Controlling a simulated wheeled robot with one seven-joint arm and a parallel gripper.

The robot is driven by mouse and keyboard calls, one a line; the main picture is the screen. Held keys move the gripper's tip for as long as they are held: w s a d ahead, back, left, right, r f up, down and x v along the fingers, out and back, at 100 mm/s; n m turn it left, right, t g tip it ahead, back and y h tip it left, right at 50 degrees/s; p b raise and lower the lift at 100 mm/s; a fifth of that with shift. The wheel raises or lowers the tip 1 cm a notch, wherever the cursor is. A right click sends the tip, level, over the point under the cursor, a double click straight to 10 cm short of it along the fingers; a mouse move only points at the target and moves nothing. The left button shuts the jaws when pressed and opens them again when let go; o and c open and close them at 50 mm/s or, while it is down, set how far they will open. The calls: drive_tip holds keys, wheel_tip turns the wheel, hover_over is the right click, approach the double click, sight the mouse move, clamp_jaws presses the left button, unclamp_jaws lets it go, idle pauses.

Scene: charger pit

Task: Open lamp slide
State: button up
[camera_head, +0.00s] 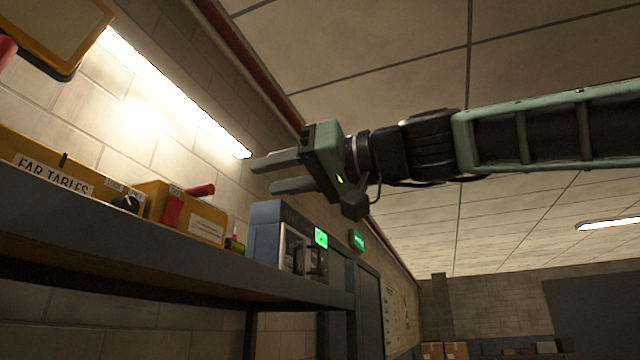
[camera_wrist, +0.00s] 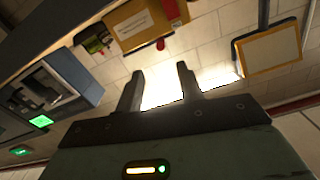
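My gripper (camera_head: 262,177) is open and empty, raised in the air above the right part of the shelf, fingers pointing left toward the wall. In the wrist view its two fingers (camera_wrist: 160,70) stand apart with nothing between them. A bright lamp strip (camera_head: 180,80) runs along the wall; in the wrist view its glow (camera_wrist: 165,88) shows behind the fingers. I cannot make out a part marked as the lamp slide. A yellow box with a red lever (camera_head: 190,212) stands on the shelf, left of and below my gripper; it also shows in the wrist view (camera_wrist: 132,28).
A dark shelf (camera_head: 150,245) carries a long yellow box (camera_head: 40,172) with a knob. A blue-grey unit with a green screen (camera_head: 268,240) stands at its right end, below my gripper. A yellow-framed panel (camera_head: 55,30) hangs upper left. Air to the right of the shelf is open.

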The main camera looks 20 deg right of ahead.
drive_tip(key=b+v, duration=0.5)
drive_tip(key=v, duration=0.1)
drive_tip(key=shift+b, duration=0.3)
drive_tip(key=shift+d, duration=0.1)
